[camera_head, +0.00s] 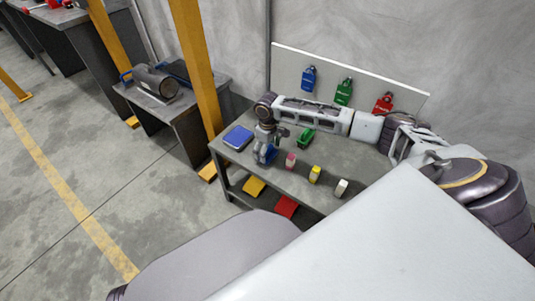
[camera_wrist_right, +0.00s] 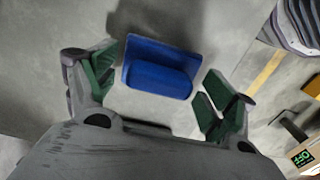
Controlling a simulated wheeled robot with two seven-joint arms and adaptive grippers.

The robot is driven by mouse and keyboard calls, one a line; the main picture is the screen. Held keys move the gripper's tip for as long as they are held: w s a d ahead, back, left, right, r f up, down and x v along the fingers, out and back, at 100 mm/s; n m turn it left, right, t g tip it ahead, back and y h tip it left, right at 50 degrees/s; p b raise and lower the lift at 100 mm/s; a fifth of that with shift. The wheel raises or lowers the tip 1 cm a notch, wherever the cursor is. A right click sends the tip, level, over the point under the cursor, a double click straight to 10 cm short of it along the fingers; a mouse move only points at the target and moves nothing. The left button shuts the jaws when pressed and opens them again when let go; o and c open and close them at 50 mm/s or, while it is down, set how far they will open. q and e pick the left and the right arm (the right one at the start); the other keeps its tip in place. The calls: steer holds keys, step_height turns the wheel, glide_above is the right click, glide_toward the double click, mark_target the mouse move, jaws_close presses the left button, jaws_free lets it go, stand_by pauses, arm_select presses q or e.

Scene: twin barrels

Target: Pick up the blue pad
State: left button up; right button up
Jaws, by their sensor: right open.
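The right gripper is open and empty. My left gripper is not in view.
Pink (camera_head: 291,160), yellow (camera_head: 315,174) and white (camera_head: 341,187) pieces line the front. A yellow post (camera_head: 195,65) stands close by the bench's left end.

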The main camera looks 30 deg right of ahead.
steer(key=c, duration=1.1)
steer(key=shift+r, duration=0.15)
